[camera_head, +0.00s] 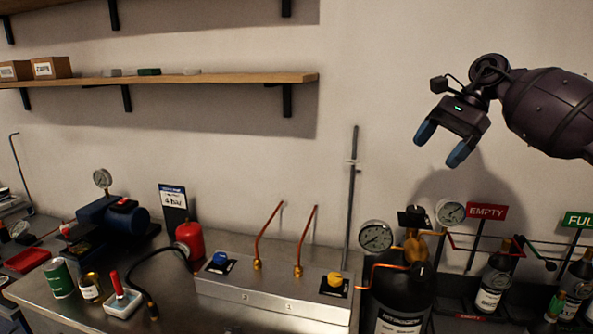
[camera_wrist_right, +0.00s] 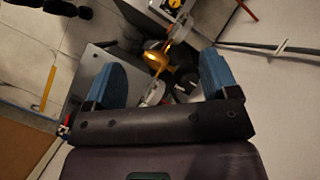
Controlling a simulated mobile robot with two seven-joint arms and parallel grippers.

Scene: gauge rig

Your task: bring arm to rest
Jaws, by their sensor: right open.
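My right arm (camera_head: 548,108) comes in from the right edge in the head view, raised in front of the wall. My right gripper (camera_head: 441,144) is open and empty, its two blue fingers spread and pointing down to the left. It hangs well above the black cylinder with the brass valve (camera_head: 412,245) and touches nothing. In the right wrist view the open fingers (camera_wrist_right: 162,85) frame the brass valve (camera_wrist_right: 157,58) from a distance. My left gripper is in neither view.
A metal box (camera_head: 275,295) with blue and yellow knobs stands on the bench, copper tubes rising from it. An EMPTY sign (camera_head: 487,211) and a FULL sign (camera_head: 579,219) stand at right beside bottles. A shelf (camera_head: 200,79) is on the wall. Air around the gripper is free.

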